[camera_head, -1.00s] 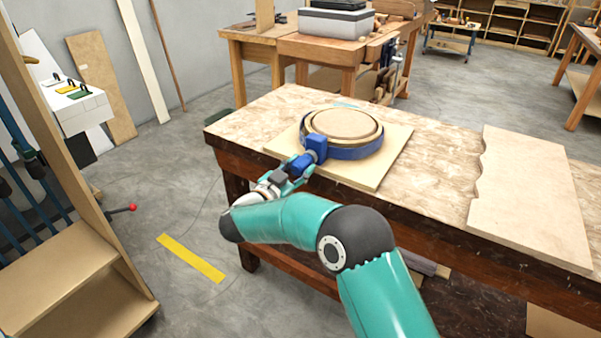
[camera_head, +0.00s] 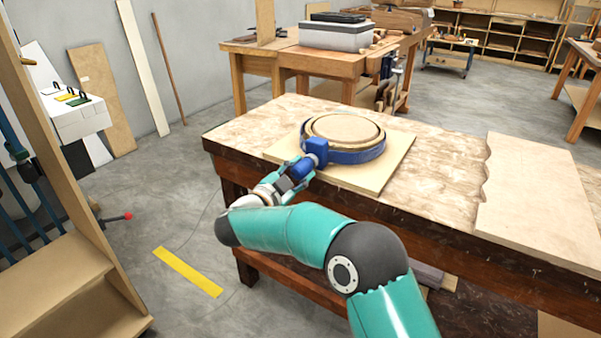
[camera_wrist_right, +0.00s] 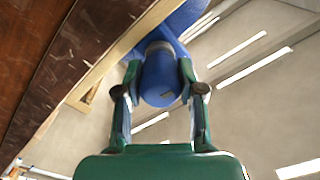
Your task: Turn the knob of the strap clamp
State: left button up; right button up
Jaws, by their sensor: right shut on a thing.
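The strap clamp (camera_head: 357,156) is a blue band around a round wooden ring (camera_head: 341,129), lying on a light board on the workbench. Its blue block (camera_head: 316,150) faces the near left side. The blue knob (camera_head: 300,168) sticks out from that block toward my right gripper. My right gripper (camera_head: 295,172) is shut on the knob at the board's front left edge. In the right wrist view, the knob (camera_wrist_right: 160,78) sits between the two green fingers of the gripper (camera_wrist_right: 160,92). My left gripper is not in view.
The light board (camera_head: 385,178) lies on the workbench (camera_head: 262,130). A wavy-edged wooden sheet (camera_head: 540,195) lies at the bench's right. A wooden shelf frame (camera_head: 60,270) stands at the left. Another bench (camera_head: 300,60) stands behind, with open floor between.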

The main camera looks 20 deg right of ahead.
jog(key=shift+f, duration=0.1)
jog(key=o, duration=1.2)
jog(key=shift+c, duration=0.2)
jog(key=shift+a, duration=0.1)
jog(key=v, duration=1.2)
